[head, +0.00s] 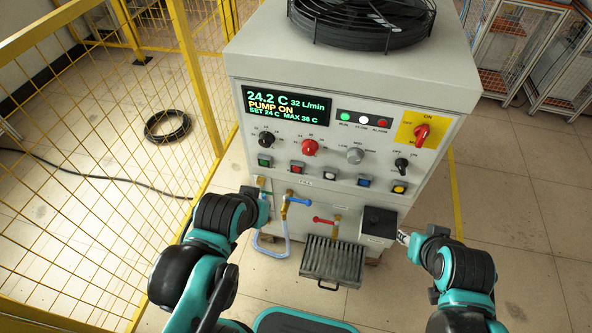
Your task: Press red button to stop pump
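The red push button (297,167) is in the lower button row on the front of the grey machine (265,57), between a green button (264,160) and a dark-framed pale button (329,174). The display (287,106) reads PUMP ON, 24.2 C and 32 L/min. My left gripper (264,207) is below and left of the red button, apart from it in the picture; its fingers are not clearly visible. My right gripper (402,238) is low at the right, beside a black box (380,222); its fingertips are too small to read.
A red knob (310,147) sits above the buttons, and a red rotary switch (421,133) is at the right. Valves with blue (299,201) and red (324,221) handles and a drip tray (331,262) are below. Yellow mesh fencing (95,190) stands left.

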